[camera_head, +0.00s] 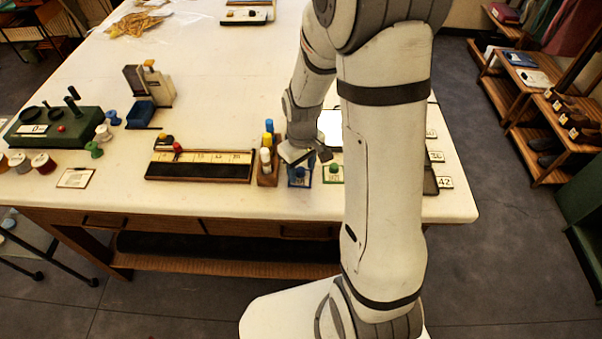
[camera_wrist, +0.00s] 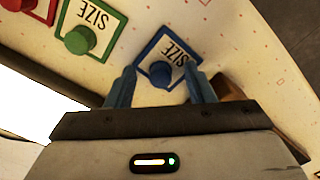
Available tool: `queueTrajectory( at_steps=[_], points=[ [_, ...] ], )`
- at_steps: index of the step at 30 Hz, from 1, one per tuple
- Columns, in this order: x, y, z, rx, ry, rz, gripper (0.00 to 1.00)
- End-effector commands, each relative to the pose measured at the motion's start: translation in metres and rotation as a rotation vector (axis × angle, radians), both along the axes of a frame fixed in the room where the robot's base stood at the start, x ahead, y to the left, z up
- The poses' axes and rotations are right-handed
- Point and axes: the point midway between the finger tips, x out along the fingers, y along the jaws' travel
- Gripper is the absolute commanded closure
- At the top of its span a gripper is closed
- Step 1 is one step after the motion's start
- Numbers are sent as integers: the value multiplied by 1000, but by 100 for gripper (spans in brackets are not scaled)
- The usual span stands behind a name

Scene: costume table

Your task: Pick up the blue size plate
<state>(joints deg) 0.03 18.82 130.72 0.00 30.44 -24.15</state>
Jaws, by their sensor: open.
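The blue size plate is a small blue-framed plate with a white face reading "SIZE" and a round blue knob. In the wrist view the blue size plate (camera_wrist: 179,46) lies on the table, its knob in line with the gap between my fingers. My gripper (camera_wrist: 160,88) is open, with one blue finger on each side of the knob; I cannot tell whether they touch it. In the head view the blue plate (camera_head: 299,182) is at the table's front edge, with my gripper (camera_head: 301,160) just above it, partly hiding it.
A green size plate (camera_wrist: 94,24) lies beside the blue one, and a red-framed plate (camera_wrist: 20,5) is beyond it. In the head view a wooden block with upright markers (camera_head: 267,172) stands close on the left. A ruler tray (camera_head: 200,165) lies farther left.

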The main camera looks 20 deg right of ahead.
Motion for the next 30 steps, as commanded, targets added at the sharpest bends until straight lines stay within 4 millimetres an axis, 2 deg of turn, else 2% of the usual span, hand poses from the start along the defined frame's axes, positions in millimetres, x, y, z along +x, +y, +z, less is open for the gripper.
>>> queueTrajectory(
  at_steps=[5, 22, 30],
  points=[
    [0, 0, 0, 0, 0, -1, 53],
    [0, -1, 0, 0, 0, -2, 99],
    [0, -1, 3, 0, -1, -2, 99]
  ],
)
